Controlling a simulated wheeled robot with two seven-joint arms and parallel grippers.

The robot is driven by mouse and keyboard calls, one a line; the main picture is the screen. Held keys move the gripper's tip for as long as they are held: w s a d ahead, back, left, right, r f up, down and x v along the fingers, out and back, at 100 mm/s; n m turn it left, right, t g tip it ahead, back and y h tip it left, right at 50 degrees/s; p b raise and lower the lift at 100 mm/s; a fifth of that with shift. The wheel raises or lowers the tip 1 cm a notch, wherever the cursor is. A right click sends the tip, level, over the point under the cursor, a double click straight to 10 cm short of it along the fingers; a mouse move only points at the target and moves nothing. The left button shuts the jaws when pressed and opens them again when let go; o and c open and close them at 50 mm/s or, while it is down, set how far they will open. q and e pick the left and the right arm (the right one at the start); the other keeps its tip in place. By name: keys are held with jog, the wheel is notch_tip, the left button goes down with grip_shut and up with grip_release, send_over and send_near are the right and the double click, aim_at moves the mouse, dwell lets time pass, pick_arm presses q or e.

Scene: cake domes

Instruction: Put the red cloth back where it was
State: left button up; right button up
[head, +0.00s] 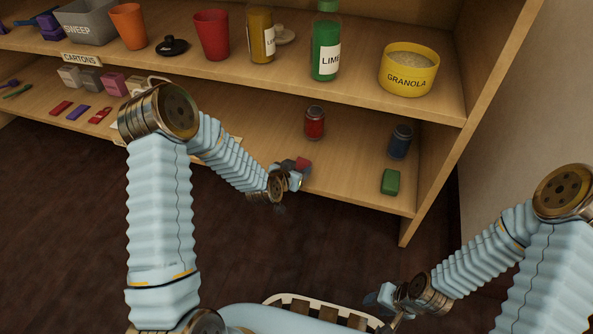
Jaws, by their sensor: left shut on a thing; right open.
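My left gripper (290,180) reaches to the front of the lower shelf and is shut on a small red thing (303,163), which looks like the red cloth. The fingers and wrist hide part of it, and I cannot tell whether it touches the shelf. My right gripper (380,299) is open and low at the bottom, near the rim of a slatted basket (285,297). I cannot see anything between its fingers.
The lower shelf (350,173) holds a red jar (314,122), a dark blue jar (400,141) and a green block (390,181), with bare wood between them. A granola tub (409,78) and bottles stand above. An upright panel (440,170) closes the right end.

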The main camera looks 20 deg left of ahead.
pick_arm(q)
jog(key=shift+f, duration=0.4)
dwell(0.4)
jog(key=o, duration=0.9)
jog(key=o, duration=0.5)
jog(key=shift+o, duration=0.2)
jog(key=p+v, duration=0.1)
jog(key=v, duration=0.6)
dwell(0.4)
